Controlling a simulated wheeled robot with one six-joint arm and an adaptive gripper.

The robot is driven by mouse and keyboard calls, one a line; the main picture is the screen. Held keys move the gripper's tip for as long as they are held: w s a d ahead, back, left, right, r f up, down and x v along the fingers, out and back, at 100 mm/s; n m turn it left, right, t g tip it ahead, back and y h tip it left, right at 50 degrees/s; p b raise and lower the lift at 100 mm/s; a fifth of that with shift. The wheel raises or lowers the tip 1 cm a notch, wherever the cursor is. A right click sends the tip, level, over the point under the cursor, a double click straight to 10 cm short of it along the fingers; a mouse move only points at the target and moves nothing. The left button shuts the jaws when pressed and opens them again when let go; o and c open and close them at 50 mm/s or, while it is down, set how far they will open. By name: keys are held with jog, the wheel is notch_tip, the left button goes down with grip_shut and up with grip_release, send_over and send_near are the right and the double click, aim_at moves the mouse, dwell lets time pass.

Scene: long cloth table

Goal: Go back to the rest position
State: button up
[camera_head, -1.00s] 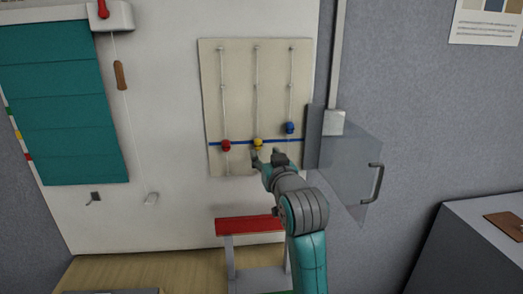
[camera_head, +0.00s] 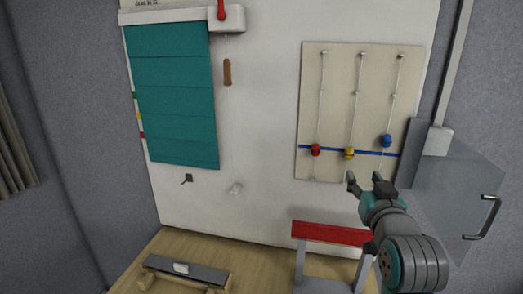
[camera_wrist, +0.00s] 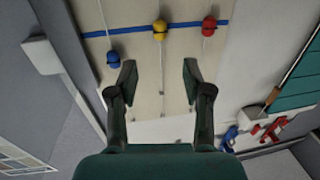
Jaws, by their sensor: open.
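My gripper (camera_head: 364,184) is open and empty in the head view, in front of the lower edge of the beige bead board (camera_head: 310,105). In the wrist view its two fingers (camera_wrist: 160,80) stand wide apart with nothing between them but the board behind. On the board, the red bead (camera_head: 316,150) and yellow bead (camera_head: 349,153) sit at the blue line. The blue bead (camera_head: 386,140) sits a little above that line. The three beads also show in the wrist view, as red (camera_wrist: 209,23), yellow (camera_wrist: 160,28) and blue (camera_wrist: 113,57), apart from the fingers.
A teal blind (camera_head: 172,100) with a hanging cord handle (camera_head: 227,72) is on the white panel to the left. A red-topped stand (camera_head: 332,234) is below the board, close to my arm. A clear panel with a dark handle (camera_head: 486,217) is at the right.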

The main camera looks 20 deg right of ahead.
jog(key=s+a+f+n+y, duration=0.1)
jog(key=s+a+f, duration=0.35)
jog(key=f, duration=0.45)
jog(key=s+a+f+n+y, duration=0.1)
jog(key=s+a+f+y, duration=0.15)
jog(key=a+f, duration=0.45)
jog(key=s+a+f+n+y, duration=0.15)
jog(key=s+f, duration=0.35)
jog(key=f, duration=0.6)
jog(key=s+a+f+y, duration=0.1)
jog(key=s+a+f, duration=0.1)
jog(key=s, duration=0.6)
jog(key=s+a+f+n+g, duration=0.1)
jog(key=s+a+f, duration=0.1)
jog(key=s, duration=0.7)
jog(key=s+a+f+y, duration=0.1)
jog(key=s+a, duration=0.3)
jog(key=s, duration=0.5)
jog(key=shift+s+a+f+g+y, duration=0.25)
jog(key=shift+a+f+g+y, duration=0.05)
jog(key=shift+f, duration=0.4)
